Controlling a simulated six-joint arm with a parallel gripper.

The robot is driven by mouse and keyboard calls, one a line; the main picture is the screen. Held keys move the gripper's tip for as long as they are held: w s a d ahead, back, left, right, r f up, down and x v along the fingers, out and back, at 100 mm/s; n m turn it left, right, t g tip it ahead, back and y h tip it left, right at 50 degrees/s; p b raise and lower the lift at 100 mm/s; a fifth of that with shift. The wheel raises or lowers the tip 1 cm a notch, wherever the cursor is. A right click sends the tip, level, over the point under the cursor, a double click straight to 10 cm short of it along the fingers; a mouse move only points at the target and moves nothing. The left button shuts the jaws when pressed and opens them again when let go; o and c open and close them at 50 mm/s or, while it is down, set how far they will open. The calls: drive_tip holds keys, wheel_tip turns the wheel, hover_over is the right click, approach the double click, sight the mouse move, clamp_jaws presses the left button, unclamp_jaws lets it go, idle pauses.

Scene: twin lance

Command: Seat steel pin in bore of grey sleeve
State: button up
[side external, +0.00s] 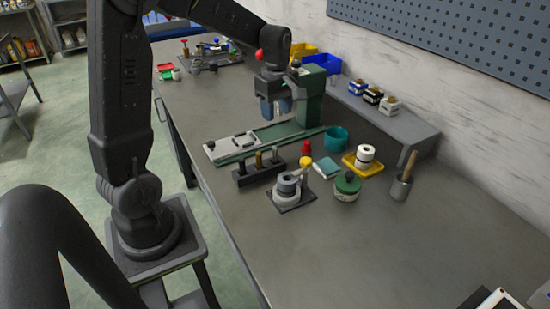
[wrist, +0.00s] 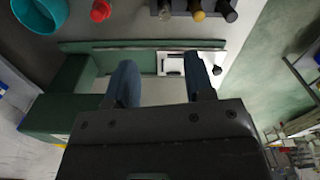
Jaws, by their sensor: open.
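My gripper (side external: 272,122) is open and empty above the green machine bed at the back; its two blue fingers also show apart in the wrist view (wrist: 163,78). A dark rack (side external: 258,178) holds upright pins in front of the bed. The brass pin (side external: 259,159) is in the middle, with a greyish pin (side external: 275,157), possibly the steel one, to its right and a dark pin (side external: 240,164) to its left. The grey sleeve (side external: 288,185) appears to be the ringed cylinder on a square base plate right of the rack; its bore is not clear.
The green column (side external: 311,97) stands close beside my gripper. A teal cup (side external: 336,139), red piece (side external: 306,148), green round container (side external: 347,187), yellow tray (side external: 350,166) and brush pot (side external: 400,188) stand to the right.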

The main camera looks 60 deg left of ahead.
sight(275, 148)
wheel_tip(275, 148, down, 9)
drive_tip(key=shift+r, duration=0.2)
drive_tip(key=shift+s+d+f, duration=0.1)
drive_tip(key=shift+s+f, duration=0.1)
drive_tip(key=shift+f, duration=1.15)
drive_tip(key=shift+s+d+f, duration=0.1)
drive_tip(key=shift+s+f, duration=0.05)
drive_tip(key=shift+f, duration=1.2)
clamp_jaws()
